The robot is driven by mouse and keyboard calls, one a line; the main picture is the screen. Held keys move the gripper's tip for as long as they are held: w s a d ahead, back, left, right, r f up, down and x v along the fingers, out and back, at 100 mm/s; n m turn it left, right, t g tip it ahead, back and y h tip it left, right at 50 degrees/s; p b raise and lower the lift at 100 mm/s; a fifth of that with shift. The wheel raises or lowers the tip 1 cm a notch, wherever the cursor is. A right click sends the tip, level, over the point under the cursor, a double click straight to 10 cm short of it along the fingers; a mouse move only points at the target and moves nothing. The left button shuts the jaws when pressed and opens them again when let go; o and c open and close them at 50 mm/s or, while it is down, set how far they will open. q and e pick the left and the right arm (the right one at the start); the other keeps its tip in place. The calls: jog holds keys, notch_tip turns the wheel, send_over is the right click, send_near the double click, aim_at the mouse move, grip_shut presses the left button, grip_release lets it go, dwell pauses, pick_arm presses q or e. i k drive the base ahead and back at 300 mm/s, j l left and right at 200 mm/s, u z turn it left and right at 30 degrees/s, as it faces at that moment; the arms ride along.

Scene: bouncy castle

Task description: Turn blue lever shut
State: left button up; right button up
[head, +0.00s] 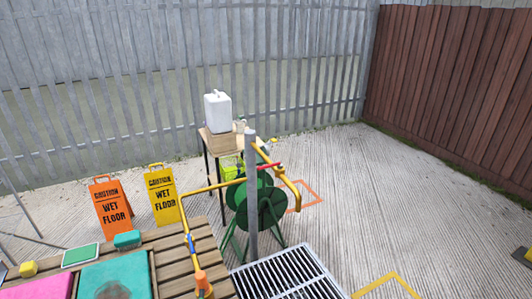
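A small blue piece (190,241), which looks like the blue lever, sits on the lower yellow pipe or hose (183,215). It is above the slatted wooden bench, just over an orange nozzle-like end (203,283). It is too small to tell which way the lever is turned. A red lever-like piece (268,166) sits higher on the yellow pipework, beside a grey post (252,200). Neither of my grippers shows in the head view.
A green hose reel (262,208) stands behind the post, with a floor grate (285,277) in front. A small table holds a white canister (217,112). Orange (112,207) and yellow (162,193) wet-floor signs stand left. Open concrete (410,215) lies right.

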aim_at(191, 243)
jog(key=i+j+u, duration=0.15)
jog(key=j+u, duration=0.15)
jog(key=u, duration=0.15)
jog(key=i+j+u, duration=0.2)
jog(key=u, duration=0.2)
jog(key=i+j+u, duration=0.2)
jog(key=u, duration=0.25)
jog(key=j, duration=0.1)
